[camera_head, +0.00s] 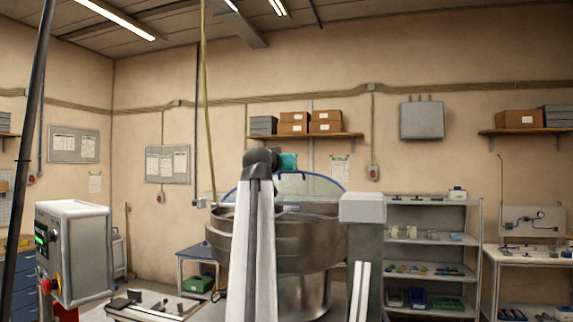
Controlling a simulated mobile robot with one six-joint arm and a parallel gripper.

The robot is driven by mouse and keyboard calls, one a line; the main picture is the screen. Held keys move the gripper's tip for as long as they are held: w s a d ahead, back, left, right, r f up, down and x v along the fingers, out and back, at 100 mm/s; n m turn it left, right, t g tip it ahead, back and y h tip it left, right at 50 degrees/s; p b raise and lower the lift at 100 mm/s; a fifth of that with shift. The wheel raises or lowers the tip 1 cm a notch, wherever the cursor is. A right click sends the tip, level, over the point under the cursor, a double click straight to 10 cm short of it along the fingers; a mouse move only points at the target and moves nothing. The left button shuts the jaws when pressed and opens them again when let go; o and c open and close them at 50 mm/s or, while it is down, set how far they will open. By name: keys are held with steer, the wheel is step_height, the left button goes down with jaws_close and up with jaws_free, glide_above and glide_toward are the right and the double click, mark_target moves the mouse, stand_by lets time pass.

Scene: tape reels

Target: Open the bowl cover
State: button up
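A large steel bowl (308,256) stands in the middle, partly hidden by my arm. Its clear cover (318,187) has a blue rim and rises in an arc above the back of the bowl. From this view I cannot tell how far the cover is tilted. My arm rises in front of the bowl to a dark joint, with a teal part just right of it. My gripper's fingers do not show, so I cannot tell whether they touch the cover.
A grey control box (80,252) with a red button stands at the left. A grey post (362,240) stands close to the bowl's right side. A shelf rack (430,239) and a workbench (522,260) are along the right. A yellow cable (203,95) hangs from the ceiling.

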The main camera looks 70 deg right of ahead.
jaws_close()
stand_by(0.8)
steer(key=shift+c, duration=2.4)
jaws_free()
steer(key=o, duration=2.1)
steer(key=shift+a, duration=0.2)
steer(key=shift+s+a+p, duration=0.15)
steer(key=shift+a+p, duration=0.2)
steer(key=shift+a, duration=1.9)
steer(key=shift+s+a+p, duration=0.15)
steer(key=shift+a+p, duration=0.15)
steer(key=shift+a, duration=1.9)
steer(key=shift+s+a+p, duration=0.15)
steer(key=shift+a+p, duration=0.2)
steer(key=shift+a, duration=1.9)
